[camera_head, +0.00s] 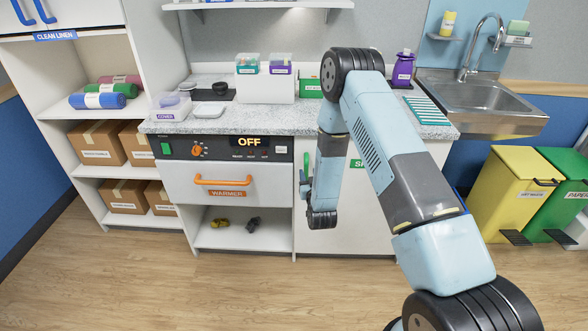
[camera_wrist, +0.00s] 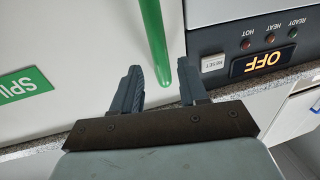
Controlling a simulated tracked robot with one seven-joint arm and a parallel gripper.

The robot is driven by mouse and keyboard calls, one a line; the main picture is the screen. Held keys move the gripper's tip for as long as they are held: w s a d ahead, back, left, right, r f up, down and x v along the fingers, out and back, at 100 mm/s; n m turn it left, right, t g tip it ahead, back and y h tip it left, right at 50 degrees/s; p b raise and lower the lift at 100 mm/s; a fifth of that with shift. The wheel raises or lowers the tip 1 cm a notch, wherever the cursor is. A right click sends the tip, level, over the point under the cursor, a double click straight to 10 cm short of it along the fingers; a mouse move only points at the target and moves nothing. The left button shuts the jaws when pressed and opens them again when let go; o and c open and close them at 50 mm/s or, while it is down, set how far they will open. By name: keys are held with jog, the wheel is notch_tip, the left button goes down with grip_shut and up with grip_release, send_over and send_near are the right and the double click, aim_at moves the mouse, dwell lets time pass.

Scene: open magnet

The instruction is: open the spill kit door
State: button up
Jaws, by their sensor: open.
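The spill kit door (camera_head: 352,225) is the white cabinet front right of the warmer, and it looks shut. Its green label (camera_head: 357,163) is partly hidden by my arm; the label also shows in the wrist view (camera_wrist: 22,85). The upright green handle (camera_head: 306,163) is on the door's left side. In the wrist view the green handle (camera_wrist: 154,40) runs down so that its end shows between my fingers. My gripper (camera_head: 304,182) is in front of the door by the handle; in the wrist view my gripper (camera_wrist: 160,75) is open, with no finger clearly touching the handle.
The warmer (camera_head: 225,148) with an orange-handled drawer (camera_head: 223,181) stands just left of the door, its display reading OFF. The counter (camera_head: 260,120) above carries boxes and bottles. Yellow (camera_head: 508,195) and green bins stand at the right. The floor before the door is clear.

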aim_at(307, 170)
jog(key=shift+w+a, duration=0.25)
jog(key=shift+w, duration=0.85)
jog(key=shift+w+a, duration=0.2)
jog(key=shift+w, duration=0.9)
jog(key=shift+c, duration=0.3)
grip_shut()
